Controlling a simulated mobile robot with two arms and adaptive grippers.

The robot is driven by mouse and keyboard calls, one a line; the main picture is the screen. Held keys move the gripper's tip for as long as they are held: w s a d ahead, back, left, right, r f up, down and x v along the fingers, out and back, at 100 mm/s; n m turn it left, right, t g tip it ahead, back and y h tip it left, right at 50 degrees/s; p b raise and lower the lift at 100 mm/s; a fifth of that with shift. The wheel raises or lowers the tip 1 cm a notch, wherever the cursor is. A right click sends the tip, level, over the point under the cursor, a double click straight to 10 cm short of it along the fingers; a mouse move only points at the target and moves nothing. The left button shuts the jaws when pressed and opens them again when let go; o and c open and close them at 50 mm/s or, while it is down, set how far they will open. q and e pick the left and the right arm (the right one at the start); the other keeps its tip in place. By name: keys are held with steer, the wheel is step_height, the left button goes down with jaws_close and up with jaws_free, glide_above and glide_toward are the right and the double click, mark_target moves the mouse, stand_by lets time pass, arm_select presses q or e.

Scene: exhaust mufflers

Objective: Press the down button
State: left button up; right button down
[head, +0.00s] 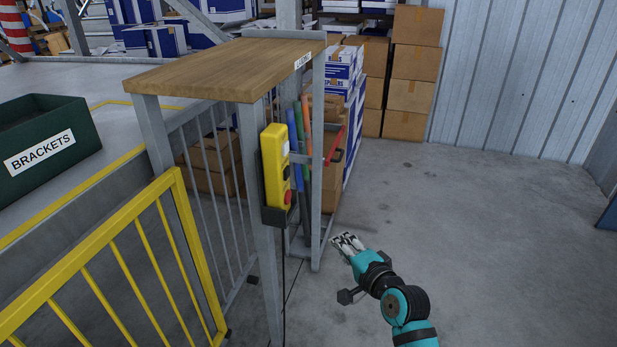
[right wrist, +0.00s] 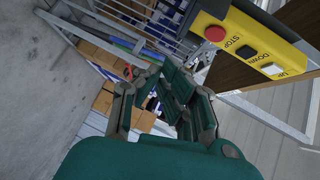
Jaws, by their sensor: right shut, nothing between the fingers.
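A yellow control box (head: 277,150) hangs in a dark holder on the grey post of a wooden-topped stand. My left gripper is out of view.
The wooden-topped stand (head: 225,68) has grey legs and bars. A yellow railing (head: 110,255) stands at the left, near a green BRACKETS bin (head: 45,150). Cardboard boxes (head: 412,70) are stacked at the back. The grey floor (head: 480,230) at the right is clear.

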mark_target(287, 173)
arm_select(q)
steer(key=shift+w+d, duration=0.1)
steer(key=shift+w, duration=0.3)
arm_select(e)
step_height(287, 173, up, 12)
steer(key=m+t+y, duration=0.1)
steer(key=t, duration=0.1)
steer(key=shift+s+a, duration=0.2)
steer(key=shift+s, duration=0.15)
steer(key=shift+f, duration=0.1)
arm_select(q)
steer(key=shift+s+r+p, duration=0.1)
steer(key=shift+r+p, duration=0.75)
steer(key=shift+p, duration=0.1)
arm_select(e)
steer(key=s+a+x, duration=0.1)
steer(key=a+x, duration=0.2)
steer(key=x, duration=0.9)
steer(key=shift+w, duration=0.2)
steer(key=shift+a, duration=0.1)
